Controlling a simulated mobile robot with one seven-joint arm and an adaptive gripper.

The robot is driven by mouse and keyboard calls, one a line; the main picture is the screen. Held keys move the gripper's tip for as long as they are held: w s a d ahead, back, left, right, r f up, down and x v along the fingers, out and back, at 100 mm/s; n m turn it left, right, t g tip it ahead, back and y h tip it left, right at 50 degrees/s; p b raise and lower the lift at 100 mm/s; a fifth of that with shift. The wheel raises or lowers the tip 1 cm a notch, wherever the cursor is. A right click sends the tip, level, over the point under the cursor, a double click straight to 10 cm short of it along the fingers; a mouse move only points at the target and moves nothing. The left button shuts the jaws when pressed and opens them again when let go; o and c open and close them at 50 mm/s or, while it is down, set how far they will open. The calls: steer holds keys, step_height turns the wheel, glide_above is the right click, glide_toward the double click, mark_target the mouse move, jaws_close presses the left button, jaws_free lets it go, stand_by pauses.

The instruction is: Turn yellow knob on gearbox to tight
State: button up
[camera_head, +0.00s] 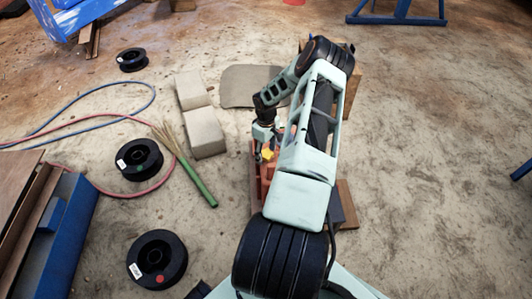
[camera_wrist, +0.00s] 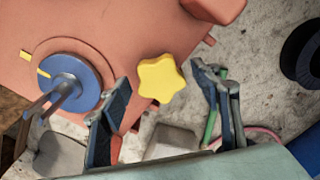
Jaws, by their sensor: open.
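The yellow knob (camera_wrist: 160,78) is star-shaped and sits on the orange gearbox (camera_wrist: 110,30) in the wrist view. In the head view the knob (camera_head: 267,154) is a small yellow spot beside my arm, and the gearbox (camera_head: 268,172) is mostly hidden under the arm. My gripper (camera_wrist: 160,100) is open, with one finger to the left of the knob and the other to its right. The knob lies in the gap between the fingers, slightly beyond the tips in the picture. I see no clear contact. The head view shows my gripper (camera_head: 265,140) over the gearbox.
A blue round part with a lever (camera_wrist: 66,85) is on the gearbox, left of my left finger. Pale blocks (camera_head: 205,130), a green-handled broom (camera_head: 200,185), black spools (camera_head: 140,158) and hoses lie left on the floor. The floor at right is mostly clear.

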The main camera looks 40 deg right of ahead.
steer(key=c, duration=1.2)
steer(key=shift+o, duration=0.2)
steer(key=shift+m, duration=0.3)
steer(key=m+b, duration=0.1)
steer(key=m, duration=0.3)
steer(key=shift+m, duration=0.3)
steer(key=m, duration=0.4)
steer(key=shift+m+b, duration=0.3)
steer(key=shift+b, duration=0.1)
steer(key=m+b, duration=0.1)
steer(key=m, duration=0.4)
steer(key=shift+m+b, duration=0.3)
steer(key=shift+m, duration=2)
